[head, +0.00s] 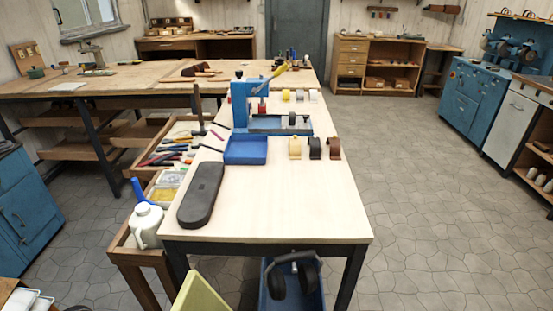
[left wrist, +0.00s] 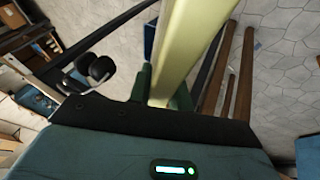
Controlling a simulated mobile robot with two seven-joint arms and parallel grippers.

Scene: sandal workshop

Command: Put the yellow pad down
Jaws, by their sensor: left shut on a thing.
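The yellow pad is a long pale yellow slab. In the left wrist view the yellow pad (left wrist: 188,45) runs up and away from my left gripper (left wrist: 163,90), whose dark green fingers are shut on it. In the head view one end of the yellow pad (head: 201,293) shows at the bottom edge, in front of the workbench and below its top. The rest of it is cut off there. My left gripper is outside the head view. My right gripper is in neither view.
The workbench (head: 270,215) has a clear front right area. A long dark case (head: 201,195), a blue tray (head: 246,149) and a blue press (head: 240,105) stand on it. Headphones (head: 292,272) hang below its front edge.

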